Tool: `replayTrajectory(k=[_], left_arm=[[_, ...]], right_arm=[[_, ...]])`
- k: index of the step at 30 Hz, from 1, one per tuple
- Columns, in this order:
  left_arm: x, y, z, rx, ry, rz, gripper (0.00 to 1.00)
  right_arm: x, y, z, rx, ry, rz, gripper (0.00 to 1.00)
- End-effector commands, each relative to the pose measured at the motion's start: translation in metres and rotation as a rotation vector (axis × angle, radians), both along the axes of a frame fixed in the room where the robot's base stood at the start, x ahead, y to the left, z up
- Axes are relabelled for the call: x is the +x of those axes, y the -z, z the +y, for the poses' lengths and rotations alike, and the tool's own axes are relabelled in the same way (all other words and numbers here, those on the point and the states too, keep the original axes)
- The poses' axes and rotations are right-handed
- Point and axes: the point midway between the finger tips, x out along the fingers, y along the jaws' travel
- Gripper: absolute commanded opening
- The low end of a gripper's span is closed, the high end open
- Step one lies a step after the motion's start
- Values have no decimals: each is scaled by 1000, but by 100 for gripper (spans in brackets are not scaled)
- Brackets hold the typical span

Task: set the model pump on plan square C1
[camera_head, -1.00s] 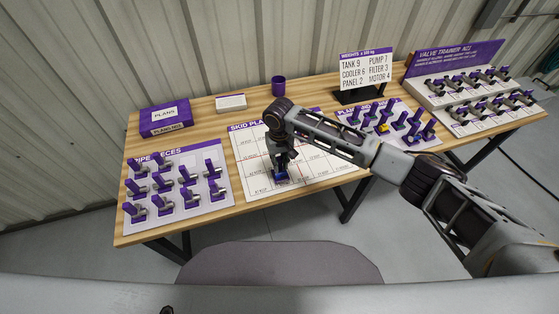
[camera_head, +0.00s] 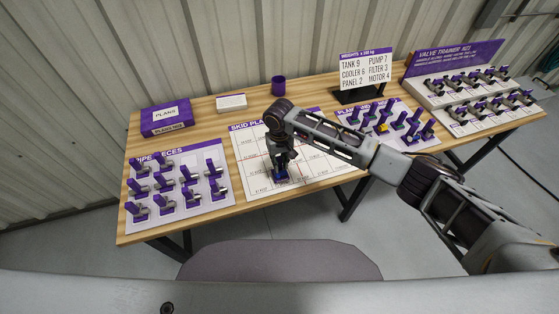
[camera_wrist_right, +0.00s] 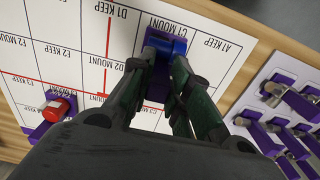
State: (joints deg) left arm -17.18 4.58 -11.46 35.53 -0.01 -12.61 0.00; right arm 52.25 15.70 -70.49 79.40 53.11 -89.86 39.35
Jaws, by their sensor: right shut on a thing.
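The skid plan (camera_head: 257,186) is a white sheet with a printed grid and red lines, lying on the table. My right gripper (camera_head: 281,168) points down over its front edge, shut on a small blue model on a purple base, the model pump (camera_head: 281,178). In the right wrist view the pump (camera_wrist_right: 169,43) sits between the fingers (camera_wrist_right: 162,66), over the square whose "C1 MOUNT" print shows beside it. It looks upright and at or very near the sheet; I cannot tell if it touches. The fingers hide part of the pump and square. My left gripper is not in view.
A red model (camera_wrist_right: 56,109) on a purple base stands near a corner of the plan. The pipe-pieces board (camera_head: 205,202) lies left; a board of purple-handled models (camera_head: 428,146) lies right. The weights sign (camera_head: 366,66), purple cup (camera_head: 278,86) and plans box (camera_head: 166,116) stand behind.

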Motion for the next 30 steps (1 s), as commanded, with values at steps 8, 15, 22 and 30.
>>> replayTrajectory(k=[8, 15, 22, 30], left_arm=[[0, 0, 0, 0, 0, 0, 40], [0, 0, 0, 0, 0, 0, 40], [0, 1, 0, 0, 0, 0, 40], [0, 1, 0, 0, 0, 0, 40]], right_arm=[[0, 2, 0, 0, 0, 0, 0], [0, 4, 0, 0, 0, -1, 0], [0, 6, 0, 0, 0, -1, 0], [0, 8, 0, 0, 0, -1, 0]])
